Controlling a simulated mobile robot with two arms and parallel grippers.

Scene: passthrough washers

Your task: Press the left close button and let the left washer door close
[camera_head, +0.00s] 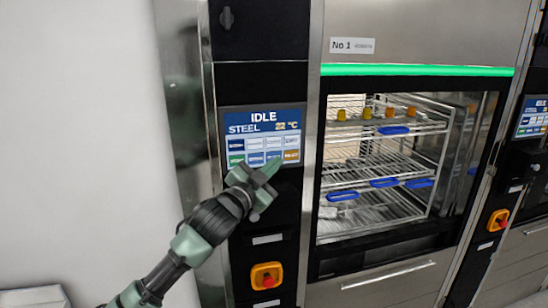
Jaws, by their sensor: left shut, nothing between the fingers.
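The washer (450,43) labelled No 1 stands in the middle and right of the head view. Its glass door (478,150) shows wire racks inside; whether it is fully closed I cannot tell. Left of it, a touch screen (262,118) reads IDLE and STEEL, with rows of small coloured buttons. My left gripper (268,172) is shut and empty, with its fingertips at the lower edge of the screen. It covers part of the bottom button row, and I cannot tell whether it touches. Which button is the close button is too small to read. My right gripper is not in view.
An orange emergency stop (266,276) sits below the screen. A second washer's screen (533,117) and orange stop (497,220) show at the right. A bare white wall (80,130) fills the left, with a pale box (35,297) at the bottom left.

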